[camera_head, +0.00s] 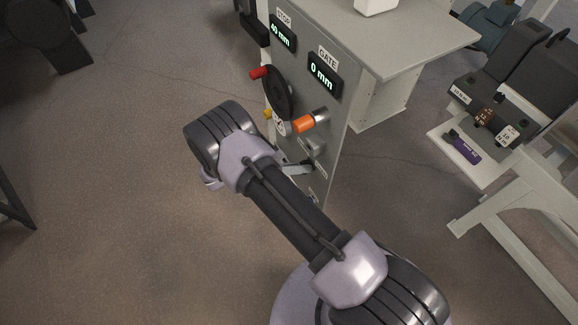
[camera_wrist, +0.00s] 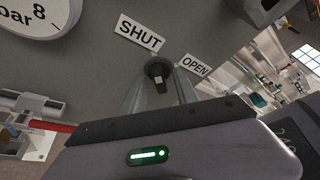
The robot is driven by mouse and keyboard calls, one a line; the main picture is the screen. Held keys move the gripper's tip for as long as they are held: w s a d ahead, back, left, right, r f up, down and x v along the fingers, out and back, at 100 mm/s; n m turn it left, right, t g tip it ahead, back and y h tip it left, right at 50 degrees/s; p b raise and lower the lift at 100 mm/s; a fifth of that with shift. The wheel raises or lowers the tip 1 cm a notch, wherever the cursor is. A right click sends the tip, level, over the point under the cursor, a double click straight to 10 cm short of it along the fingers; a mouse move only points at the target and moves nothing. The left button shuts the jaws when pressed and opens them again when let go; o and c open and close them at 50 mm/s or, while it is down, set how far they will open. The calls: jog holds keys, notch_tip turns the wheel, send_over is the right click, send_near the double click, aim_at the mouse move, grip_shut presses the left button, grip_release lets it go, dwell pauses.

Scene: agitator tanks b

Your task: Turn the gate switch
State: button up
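The gate switch is a dark round knob (camera_wrist: 158,72) with a pale mark, on a grey panel (camera_wrist: 100,60) in the wrist view. It sits between a SHUT label (camera_wrist: 140,33) and an OPEN label (camera_wrist: 195,67). My gripper (camera_wrist: 162,80) is at the knob, with one grey finger on each side and a gap between them. I cannot tell whether the fingers touch the knob. In the head view, the control panel (camera_head: 345,105) shows a GATE display (camera_head: 321,76) reading 0 mm. I cannot make out the switch there; my arm crosses the panel's lower part.
The panel also carries a STOP display (camera_head: 282,33) reading 40 mm, a black handwheel (camera_head: 280,92) with a red knob, and an orange handle (camera_head: 305,123). A round gauge (camera_wrist: 38,12) is near my gripper.

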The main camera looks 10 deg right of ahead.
jog(key=p+v, duration=0.2)
jog(key=v, duration=1.5)
jog(key=shift+a, duration=0.2)
jog(key=shift+s+r, duration=0.1)
jog(key=shift+r, duration=0.05)
jog(key=d+r+m+g+y, duration=0.1)
jog(key=d+r+m+y, duration=0.25)
jog(key=r, duration=0.35)
jog(key=s+d+r+m+g+y, duration=0.1)
jog(key=d+r+m+y, duration=0.15)
jog(key=r+m, duration=0.4)
jog(key=d+r+m+y, duration=0.2)
jog(key=d+r+m, duration=0.1)
jog(key=r, duration=0.6)
jog(key=s+d+r+m+t+y, duration=0.2)
jog(key=s+r+m+t+y, duration=0.1)
jog(key=s+m, duration=0.6)
jog(key=s+d+r+m+t+y, duration=0.2)
jog(key=s+r+m+t+y, duration=0.2)
jog(key=s+m, duration=0.5)
notch_tip(320, 180, up, 3)
jog(key=shift+d+f+m+t+y, duration=0.15)
jog(key=shift+m+t+y, duration=0.15)
jog(key=shift+m+y, duration=0.55)
